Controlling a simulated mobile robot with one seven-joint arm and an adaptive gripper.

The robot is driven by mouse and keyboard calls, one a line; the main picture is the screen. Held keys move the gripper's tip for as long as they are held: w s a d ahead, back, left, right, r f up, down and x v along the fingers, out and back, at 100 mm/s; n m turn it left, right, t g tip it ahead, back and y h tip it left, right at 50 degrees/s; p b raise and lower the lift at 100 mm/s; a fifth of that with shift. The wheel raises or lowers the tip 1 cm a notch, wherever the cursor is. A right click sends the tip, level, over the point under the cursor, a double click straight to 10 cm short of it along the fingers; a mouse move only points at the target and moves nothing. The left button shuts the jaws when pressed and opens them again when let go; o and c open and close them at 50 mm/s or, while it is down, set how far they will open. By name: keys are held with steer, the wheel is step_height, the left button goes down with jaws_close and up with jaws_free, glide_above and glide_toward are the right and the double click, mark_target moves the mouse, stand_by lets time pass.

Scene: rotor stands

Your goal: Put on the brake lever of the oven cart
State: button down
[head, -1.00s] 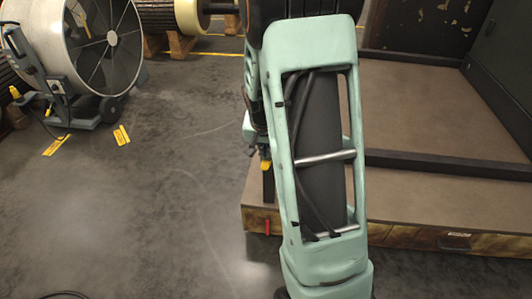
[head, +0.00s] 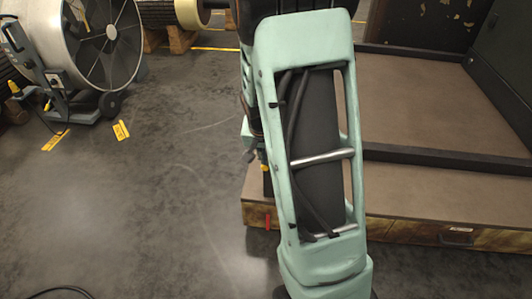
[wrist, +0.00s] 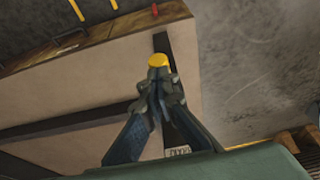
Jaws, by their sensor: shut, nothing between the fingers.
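The oven cart (head: 410,115) stands at the right in the head view, a low flat deck with dark rails. Its brake lever shows in the wrist view as a yellow knob (wrist: 158,60) with a dark bar near it; a small plate that seems to read "BRAKE" (wrist: 178,151) is below. My gripper (wrist: 158,76) is shut and empty, its fingertips right at the knob in the picture; I cannot tell whether they touch it. In the head view my gripper (head: 249,153) is mostly hidden behind my arm, with a bit of yellow beside it.
A large drum fan (head: 95,40) on a wheeled base stands at the upper left. Yellow floor marks (head: 121,130) lie near it. A dark cabinet wall (head: 505,70) rises at the cart's far right. A cable (head: 62,291) lies at the bottom left. The grey floor between is clear.

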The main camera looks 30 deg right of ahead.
step_height(320, 180, down, 6)
steer(key=s+b, duration=0.1)
steer(key=b, duration=0.2)
steer(key=shift+a, duration=0.4)
steer(key=shift+s+f, duration=0.15)
steer(key=shift+f, duration=0.1)
stand_by(0.3)
steer(key=shift+s+a, duration=0.1)
